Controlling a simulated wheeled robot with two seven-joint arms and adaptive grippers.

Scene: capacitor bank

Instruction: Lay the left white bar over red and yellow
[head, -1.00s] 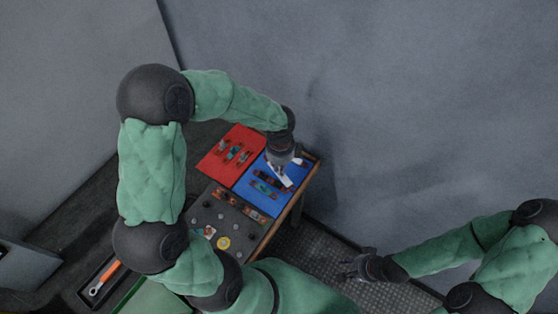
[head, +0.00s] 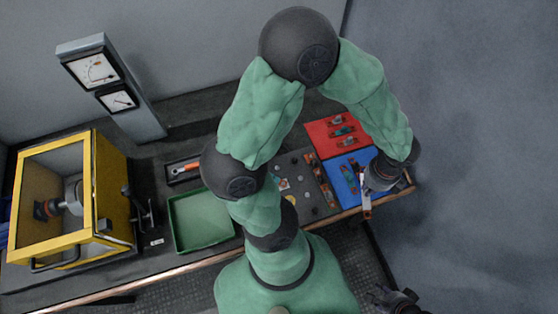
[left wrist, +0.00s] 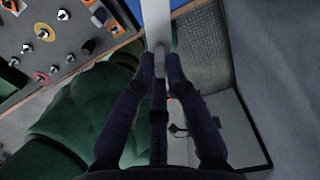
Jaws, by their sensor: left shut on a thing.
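My left gripper (head: 368,186) is shut on a white bar (head: 366,207) and holds it near the right front edge of the bench. In the left wrist view the white bar (left wrist: 157,22) stands out past the shut fingertips (left wrist: 160,68). The dark board (head: 297,172) with several metal posts lies left of the gripper. In the left wrist view, the board's posts (left wrist: 42,34) show at upper left, some with coloured rings, one of them red (left wrist: 40,75). A yellow disc (head: 292,200) shows on the board. My right gripper (head: 392,297) is low at the right, empty, fingers apart.
A red mat (head: 318,128) and a blue mat (head: 342,195) carry small parts. A green tray (head: 205,222), an orange-handled tool (head: 185,168), a yellow-framed box (head: 105,190) and a gauge stand (head: 140,115) are to the left. The bench edge (head: 185,268) is in front.

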